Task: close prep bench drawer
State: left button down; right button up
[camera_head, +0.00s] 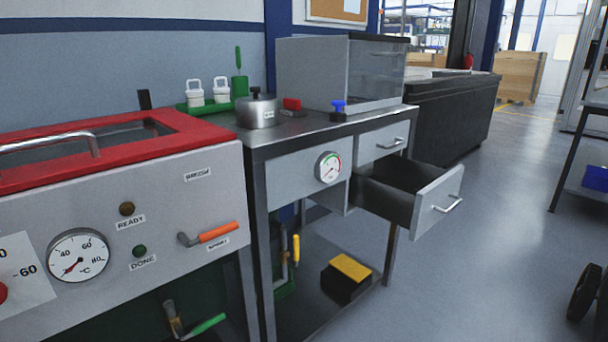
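The prep bench (258,142) is a dark-framed metal bench in the middle of the head view. Its lower right drawer (437,203) is pulled out towards the right, with a grey front and a silver bar handle (447,206). The visible inside of the drawer looks dark and empty. Above it, an upper drawer (384,142) with a similar handle is shut. Neither of my grippers shows in the view.
A red-topped machine (120,222) with a gauge and an orange-handled lever (217,231) stands at left. A black-and-yellow box (346,278) sits on the bench's lower shelf. The grey floor (500,230) right of the open drawer is clear.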

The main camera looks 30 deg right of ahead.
aim_at(412, 195)
jog(key=z, duration=1.65)
